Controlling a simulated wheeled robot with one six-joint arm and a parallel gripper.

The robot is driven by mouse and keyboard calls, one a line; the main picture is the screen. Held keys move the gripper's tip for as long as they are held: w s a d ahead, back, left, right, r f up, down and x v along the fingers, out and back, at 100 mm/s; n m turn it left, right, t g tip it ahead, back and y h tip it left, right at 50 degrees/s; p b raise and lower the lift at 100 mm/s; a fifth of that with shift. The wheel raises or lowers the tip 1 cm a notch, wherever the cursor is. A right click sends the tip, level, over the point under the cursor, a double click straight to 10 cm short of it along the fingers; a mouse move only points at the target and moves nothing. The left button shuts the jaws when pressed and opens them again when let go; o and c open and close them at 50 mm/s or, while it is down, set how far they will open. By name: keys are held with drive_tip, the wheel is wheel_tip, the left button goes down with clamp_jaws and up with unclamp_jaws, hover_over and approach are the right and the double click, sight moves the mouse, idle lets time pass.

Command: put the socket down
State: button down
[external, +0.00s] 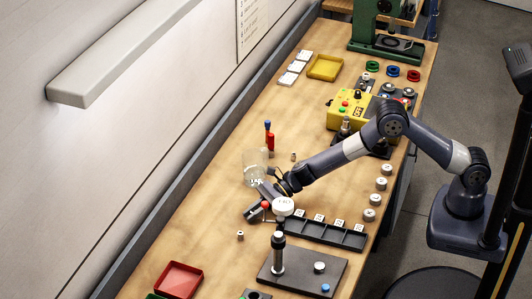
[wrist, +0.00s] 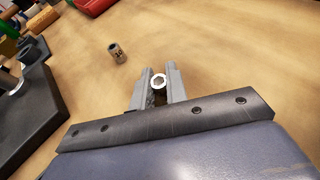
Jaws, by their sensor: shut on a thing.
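My gripper (wrist: 155,92) is shut on a small metal socket (wrist: 159,82), whose bright ring-shaped end shows between the two grey fingers in the wrist view. In the external view my gripper (external: 256,211) is low over the wooden bench, left of the black rack; the held socket is not clear there. I cannot tell whether the socket touches the bench. A second small socket (wrist: 116,52) stands apart on the bench, ahead and to the left in the wrist view; a small socket (external: 240,235) also shows in the external view.
A black rack (external: 325,232) with white labels lies right of my gripper. A dark plate (external: 300,272) with a post is nearer the front. A glass jar (external: 255,166) stands just behind my gripper. A red tray (external: 180,280) is at front left. Bare bench lies between.

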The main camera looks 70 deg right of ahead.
drive_tip(key=shift+f+b, duration=0.2)
drive_tip(key=shift+b, duration=0.15)
drive_tip(key=c, duration=1.4)
unclamp_jaws()
drive_tip(key=shift+r, duration=0.1)
drive_tip(key=shift+r+p, duration=0.1)
drive_tip(key=shift+p, duration=0.2)
drive_tip(key=shift+r, duration=0.15)
drive_tip(key=b+v, duration=0.3)
drive_tip(key=v, duration=0.9)
drive_tip(key=shift+s, duration=0.1)
